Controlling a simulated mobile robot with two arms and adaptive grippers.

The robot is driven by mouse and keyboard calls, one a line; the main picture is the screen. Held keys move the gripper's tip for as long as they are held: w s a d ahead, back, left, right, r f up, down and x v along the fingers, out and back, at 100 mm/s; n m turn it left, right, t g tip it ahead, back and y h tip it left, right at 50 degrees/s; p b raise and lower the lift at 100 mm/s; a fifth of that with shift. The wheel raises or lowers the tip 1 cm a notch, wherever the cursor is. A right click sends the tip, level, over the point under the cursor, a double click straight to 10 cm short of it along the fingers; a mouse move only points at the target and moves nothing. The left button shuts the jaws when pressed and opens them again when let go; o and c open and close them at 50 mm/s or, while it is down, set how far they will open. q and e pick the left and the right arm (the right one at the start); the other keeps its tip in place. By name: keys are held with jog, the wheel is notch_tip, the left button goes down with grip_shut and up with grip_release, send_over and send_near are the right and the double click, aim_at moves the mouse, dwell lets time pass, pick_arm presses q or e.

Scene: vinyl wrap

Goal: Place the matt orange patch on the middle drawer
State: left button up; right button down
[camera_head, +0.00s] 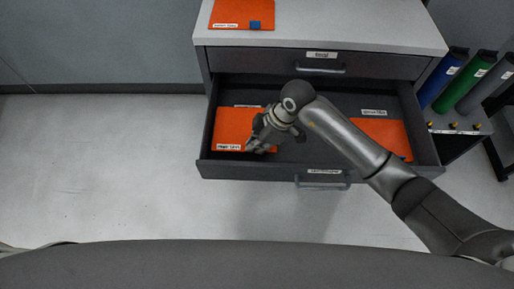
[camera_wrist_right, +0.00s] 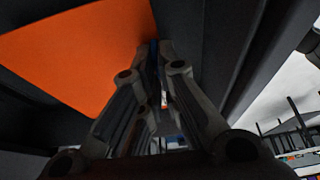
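An orange patch (camera_head: 235,124) with a small white label lies in the left part of the open drawer (camera_head: 270,171) in the head view. My right gripper (camera_head: 259,146) is at its lower right corner. In the right wrist view, the orange patch (camera_wrist_right: 85,50) fills the upper left. The right fingers (camera_wrist_right: 155,55) come close together there with a blue strip between them, which looks like the patch's tab. A second orange patch (camera_head: 388,134) lies at the drawer's right, partly behind my arm. A third orange patch (camera_head: 242,13) with a blue tab lies on the cabinet top. My left gripper is out of view.
The grey cabinet top (camera_head: 340,25) is bare right of its patch. The drawer above (camera_head: 260,62) is shut. Blue (camera_head: 443,80), green (camera_head: 468,85) and grey rolls stand at the right. The floor (camera_head: 100,160) at left is clear.

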jog(key=shift+w+f, duration=0.2)
jog(key=shift+f, duration=1.6)
jog(key=c, duration=1.6)
grip_release()
jog(key=shift+f, duration=0.1)
jog(key=shift+c, duration=0.2)
jog(key=v, duration=1.2)
jog(key=shift+p, duration=0.35)
